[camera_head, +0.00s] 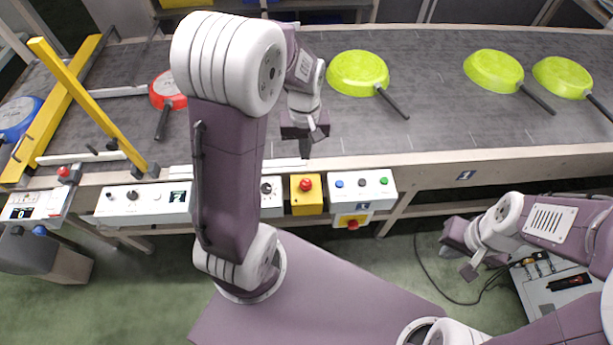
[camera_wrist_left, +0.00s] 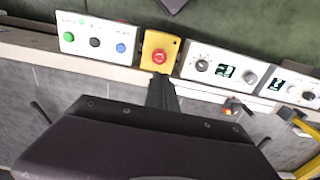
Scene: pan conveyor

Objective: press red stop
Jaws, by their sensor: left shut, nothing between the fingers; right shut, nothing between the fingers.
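A red stop button (camera_head: 305,184) sits on a yellow box (camera_head: 306,207) at the conveyor's front edge, between two white control panels. In the left wrist view the red button (camera_wrist_left: 159,57) shows clear of my fingers, with part of the yellow box (camera_wrist_left: 151,43) around it. My left gripper (camera_head: 305,148) is shut and empty, over the conveyor edge just beyond the button; its fingers (camera_wrist_left: 162,84) point toward the box in the wrist view. I cannot tell its height exactly; no contact shows. My right gripper (camera_head: 466,270) is shut and empty, low at the right, far from the button.
A white panel (camera_head: 363,190) with blue, dark and green buttons is right of the box; a smaller red knob (camera_head: 352,225) hangs below it. Another red button (camera_head: 64,171) is far left. Green pans (camera_head: 357,72) and a red pan (camera_head: 165,90) lie on the conveyor (camera_head: 430,120).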

